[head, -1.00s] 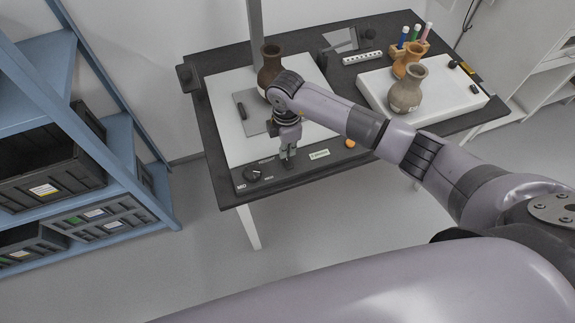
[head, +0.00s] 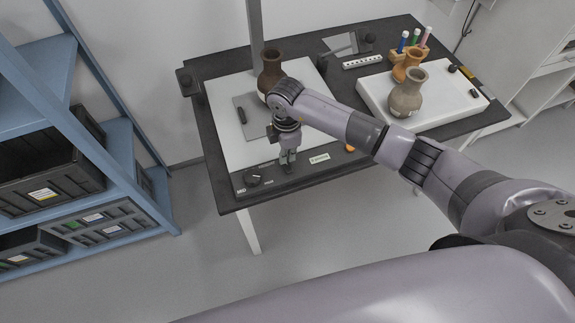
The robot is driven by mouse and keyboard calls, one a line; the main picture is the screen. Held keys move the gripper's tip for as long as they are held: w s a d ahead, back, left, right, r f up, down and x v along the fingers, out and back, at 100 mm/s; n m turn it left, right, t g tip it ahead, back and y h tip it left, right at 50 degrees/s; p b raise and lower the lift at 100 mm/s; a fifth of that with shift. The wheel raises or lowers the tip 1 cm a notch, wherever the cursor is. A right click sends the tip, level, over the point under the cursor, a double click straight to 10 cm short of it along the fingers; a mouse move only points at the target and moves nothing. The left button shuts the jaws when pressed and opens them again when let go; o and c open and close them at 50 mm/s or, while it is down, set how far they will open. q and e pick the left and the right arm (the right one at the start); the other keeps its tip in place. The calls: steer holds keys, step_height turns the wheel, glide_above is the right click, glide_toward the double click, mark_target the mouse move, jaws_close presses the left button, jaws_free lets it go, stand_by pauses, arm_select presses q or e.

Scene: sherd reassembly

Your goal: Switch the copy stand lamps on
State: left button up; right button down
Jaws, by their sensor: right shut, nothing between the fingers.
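The copy stand has a white baseboard (head: 228,145), a grey column (head: 256,35) and a dark control strip (head: 330,168) along the front. The strip carries a round black knob (head: 253,179), a pale label (head: 319,158) and, towards its right end, an orange button (head: 349,149). Dark lamp heads stand at the left (head: 187,79) and the right (head: 368,40); I see no clear glow from them. My right gripper (head: 287,171) is shut and empty, pointing down at the strip between knob and label. I cannot tell whether it touches. My left gripper is out of view.
A dark brown vase (head: 270,68) stands on the baseboard behind my right wrist. A white block (head: 440,112) at the right bears a grey-brown vase (head: 407,94) and an orange one (head: 407,67). A blue shelf (head: 122,140) with dark crates stands left of the table.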

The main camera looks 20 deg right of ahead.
mark_target(287, 164)
steer(key=shift+f+b, duration=0.85)
steer(key=shift+f, duration=0.35)
stand_by(0.9)
step_height(287, 164, up, 7)
steer(key=p, duration=0.6)
steer(key=shift+r, duration=0.1)
stand_by(0.5)
